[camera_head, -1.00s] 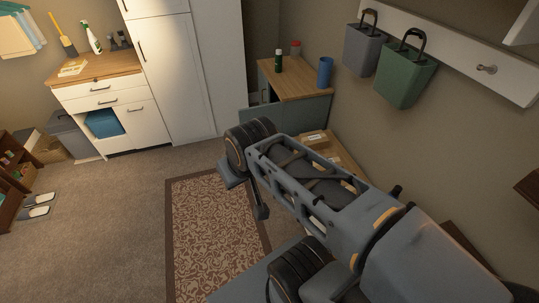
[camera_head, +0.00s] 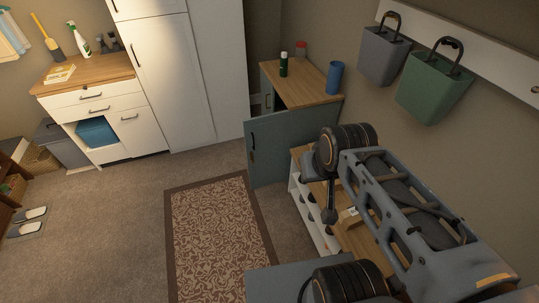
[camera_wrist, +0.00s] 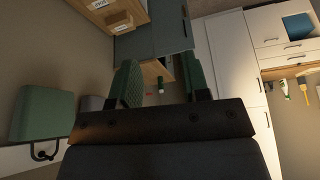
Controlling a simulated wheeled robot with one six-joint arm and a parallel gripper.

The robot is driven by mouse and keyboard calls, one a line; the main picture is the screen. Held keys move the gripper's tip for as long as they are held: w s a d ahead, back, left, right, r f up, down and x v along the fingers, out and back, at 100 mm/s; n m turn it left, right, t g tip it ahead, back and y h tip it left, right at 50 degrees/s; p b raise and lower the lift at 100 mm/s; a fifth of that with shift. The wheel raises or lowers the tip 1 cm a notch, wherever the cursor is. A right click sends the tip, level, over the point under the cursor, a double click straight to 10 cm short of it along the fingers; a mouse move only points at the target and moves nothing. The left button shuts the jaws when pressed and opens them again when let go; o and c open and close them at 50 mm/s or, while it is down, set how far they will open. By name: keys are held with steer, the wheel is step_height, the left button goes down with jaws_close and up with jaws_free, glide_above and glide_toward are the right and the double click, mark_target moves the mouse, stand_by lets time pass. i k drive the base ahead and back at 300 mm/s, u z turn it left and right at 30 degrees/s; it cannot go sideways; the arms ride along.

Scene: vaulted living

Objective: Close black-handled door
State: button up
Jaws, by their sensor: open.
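The grey-blue door (camera_head: 290,143) of the low cabinet stands swung open, out toward the rug. A small dark handle (camera_head: 252,142) shows near its left edge. The door also shows upside down in the upper middle of the wrist view (camera_wrist: 155,40). My gripper (camera_wrist: 162,78) is open, with two green-padded fingers apart and nothing held between them. The cabinet's wooden top shows beyond and between the fingers. In the head view my arm is right of the door, and the fingertips are not clear there.
A low white shelf with a wooden top (camera_head: 308,188) stands in front of the door's right part. A green bottle (camera_head: 284,64) and a blue cup (camera_head: 334,77) stand on the cabinet top (camera_head: 300,88). The patterned rug (camera_head: 222,240) and carpet left of the door are clear.

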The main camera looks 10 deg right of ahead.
mark_target(267, 136)
steer(key=i, duration=0.7)
steer(key=z, duration=0.05)
steer(key=k, duration=1.05)
steer(key=u, duration=0.85)
steer(key=i, duration=1.7)
steer(key=z, duration=0.7)
